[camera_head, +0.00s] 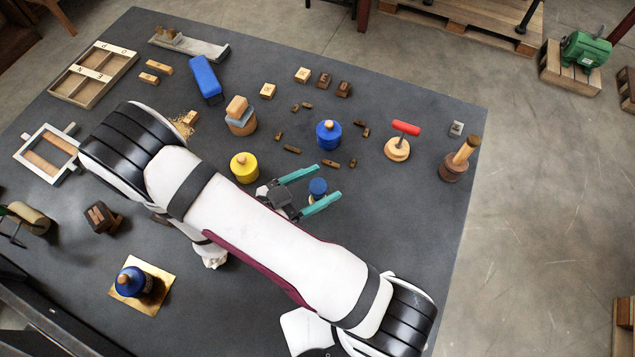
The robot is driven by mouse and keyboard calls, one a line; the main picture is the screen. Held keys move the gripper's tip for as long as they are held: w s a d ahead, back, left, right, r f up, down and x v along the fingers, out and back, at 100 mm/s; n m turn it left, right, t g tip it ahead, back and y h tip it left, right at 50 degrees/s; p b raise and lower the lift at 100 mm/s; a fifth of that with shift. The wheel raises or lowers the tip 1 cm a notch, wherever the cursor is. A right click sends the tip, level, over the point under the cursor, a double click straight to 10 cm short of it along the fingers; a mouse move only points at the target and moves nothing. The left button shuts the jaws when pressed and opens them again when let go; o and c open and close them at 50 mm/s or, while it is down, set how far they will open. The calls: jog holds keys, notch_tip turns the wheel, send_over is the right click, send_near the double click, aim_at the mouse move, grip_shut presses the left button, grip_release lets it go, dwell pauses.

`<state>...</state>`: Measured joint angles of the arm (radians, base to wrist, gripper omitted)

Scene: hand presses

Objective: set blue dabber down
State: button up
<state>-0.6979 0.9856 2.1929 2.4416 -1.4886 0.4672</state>
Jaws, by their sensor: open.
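My gripper (327,182) is open near the middle of the table, with its two teal fingers spread apart. A small blue dabber (318,186) stands between the fingers; its lower part is partly hidden, and I cannot tell whether a finger touches it. A larger blue dabber (328,135) with a wooden knob stands just behind my gripper. A yellow dabber (244,167) stands to the left of my gripper.
Small wooden type pieces (292,149) lie scattered behind my gripper. A blue block (205,79) and type tray (94,75) lie at the back left.

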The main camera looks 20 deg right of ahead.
jog(key=v, duration=0.7)
jog(key=w+a+r+t+y, duration=0.1)
jog(key=w+a+y, duration=0.1)
jog(key=w+y, duration=0.1)
jog(key=w+a+r+t+y, duration=0.1)
jog(key=w+a+y, duration=0.2)
jog(key=w, duration=0.3)
jog(key=w+a+r+n+t+y, duration=0.1)
jog(key=w+a+r+t+y, duration=0.1)
jog(key=w+y, duration=0.2)
jog(key=shift+w+a+r+y, duration=0.15)
jog(key=shift+a+y, duration=0.2)
jog(key=shift+y, duration=0.35)
jog(key=s+a+r+n+g+y, duration=0.1)
jog(key=s+a+r+n+y, duration=0.35)
jog(key=r+y, duration=0.35)
jog(key=s+d+n+g+h, duration=0.1)
jog(key=s+d+g, duration=0.1)
jog(key=s+d, duration=0.2)
jog(key=s+d+r+n+g+h, duration=0.1)
jog(key=s+d, duration=0.3)
jog(key=s, duration=0.6)
jog(key=s+d+r+n+g+h, duration=0.1)
jog(key=s+d+n+g, duration=0.1)
jog(key=s+d, duration=0.3)
jog(key=s+g, duration=0.1)
jog(key=s, duration=0.1)
jog(key=shift+s+g, duration=0.3)
jog(key=shift+g, duration=0.1)
jog(key=shift+r, duration=0.1)
